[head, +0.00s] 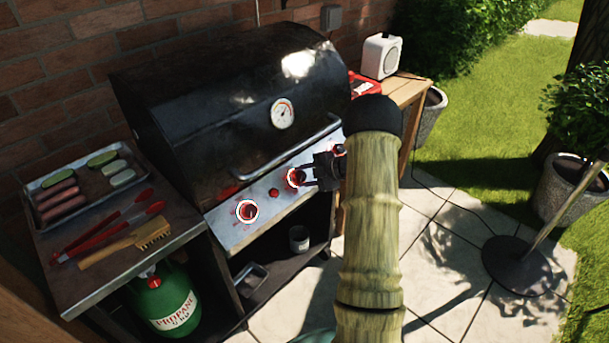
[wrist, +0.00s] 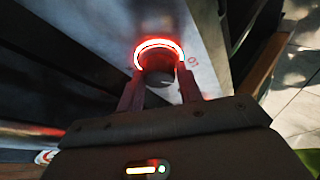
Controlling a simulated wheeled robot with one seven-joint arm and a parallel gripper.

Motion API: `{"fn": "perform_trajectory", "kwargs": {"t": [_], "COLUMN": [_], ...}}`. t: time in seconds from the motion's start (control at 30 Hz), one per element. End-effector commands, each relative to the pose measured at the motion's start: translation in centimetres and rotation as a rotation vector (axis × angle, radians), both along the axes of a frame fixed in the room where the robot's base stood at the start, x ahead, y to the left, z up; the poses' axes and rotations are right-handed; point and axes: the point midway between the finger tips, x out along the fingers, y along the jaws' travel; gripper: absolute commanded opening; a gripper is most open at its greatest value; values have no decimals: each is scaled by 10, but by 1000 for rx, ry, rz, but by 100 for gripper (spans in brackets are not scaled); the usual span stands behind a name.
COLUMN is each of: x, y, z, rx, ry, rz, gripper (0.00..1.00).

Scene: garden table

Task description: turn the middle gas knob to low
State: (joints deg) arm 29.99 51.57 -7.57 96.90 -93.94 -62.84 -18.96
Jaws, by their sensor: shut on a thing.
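The grill's sloped front panel (head: 232,236) carries a row of knobs with red-lit rings. The middle gas knob (head: 296,177) has my gripper (head: 304,179) at it. In the wrist view the dark knob (wrist: 158,62) stands inside a glowing red ring, and my gripper (wrist: 160,88) is shut on it, one finger on each side. The knob's pointer is hidden, so its setting cannot be read. The left knob (head: 246,211) is free, with a small red button (head: 273,192) between it and the middle one. The right knob (head: 338,150) is partly hidden by my arm.
The black lid (head: 215,110) with handle (head: 290,147) and thermometer (head: 282,113) is closed just above the panel. The left shelf holds a food tray (head: 60,224), red tongs (head: 115,228) and a brush (head: 125,243). A green propane tank (head: 163,303) stands below.

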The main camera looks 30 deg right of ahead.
Motion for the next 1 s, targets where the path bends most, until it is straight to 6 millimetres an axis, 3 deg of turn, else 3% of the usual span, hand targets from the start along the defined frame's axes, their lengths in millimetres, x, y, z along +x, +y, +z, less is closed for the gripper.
{"fn": "perform_trajectory", "kwargs": {"t": [0.73,0.77,0.83,0.87,1.0], "x": [1,1,1,1,1], "y": [0,0,1,1,1], "z": [1,1,1,1,1], "rx": [-83,-82,-82,-82,-82], "ry": [-30,-31,-30,-30,-30], "rz": [90,90,90,90,90], "gripper": [13,40,53,57,57]}}
